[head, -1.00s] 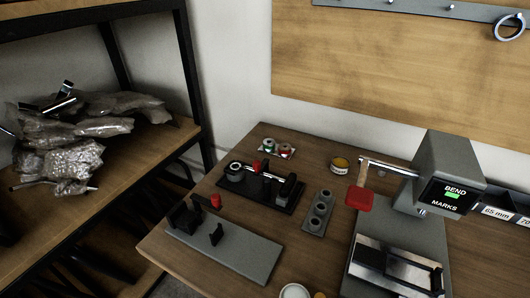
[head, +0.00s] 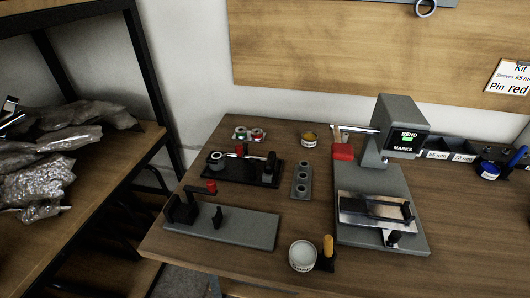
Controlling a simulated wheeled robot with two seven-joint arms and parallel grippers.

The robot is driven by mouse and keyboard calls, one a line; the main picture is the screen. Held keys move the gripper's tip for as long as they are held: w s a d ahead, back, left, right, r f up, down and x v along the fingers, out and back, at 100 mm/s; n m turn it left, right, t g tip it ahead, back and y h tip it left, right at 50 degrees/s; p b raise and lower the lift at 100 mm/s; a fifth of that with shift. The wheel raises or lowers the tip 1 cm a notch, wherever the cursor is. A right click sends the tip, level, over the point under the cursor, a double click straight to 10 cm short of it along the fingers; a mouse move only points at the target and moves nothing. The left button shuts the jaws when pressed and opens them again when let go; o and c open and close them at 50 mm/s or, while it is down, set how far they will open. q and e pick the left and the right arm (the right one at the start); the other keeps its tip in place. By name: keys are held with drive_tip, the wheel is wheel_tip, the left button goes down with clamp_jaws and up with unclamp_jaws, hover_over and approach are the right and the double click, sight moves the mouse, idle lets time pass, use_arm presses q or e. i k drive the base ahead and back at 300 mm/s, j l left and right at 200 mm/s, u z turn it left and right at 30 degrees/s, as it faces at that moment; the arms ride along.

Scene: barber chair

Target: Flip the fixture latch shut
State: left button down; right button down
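A grey fixture plate (head: 248,229) lies at the front left of the bench, with black blocks (head: 183,207) standing on it. A red knob (head: 212,187) shows above these blocks; whether it belongs to a latch is hard to tell. Behind it a black fixture (head: 222,172) carries a silver rod, round grey pieces and another red knob (head: 240,150). Neither of my grippers is in view.
A shelf (head: 75,205) with plastic bags is at left. Bare wood lies around the front plate.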

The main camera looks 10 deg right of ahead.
sight(240, 150)
drive_tip(key=k+j+z, duration=0.5)
drive_tip(key=j+z, duration=0.25)
drive_tip(key=k+j+z, duration=0.2)
drive_tip(key=k+z, duration=0.15)
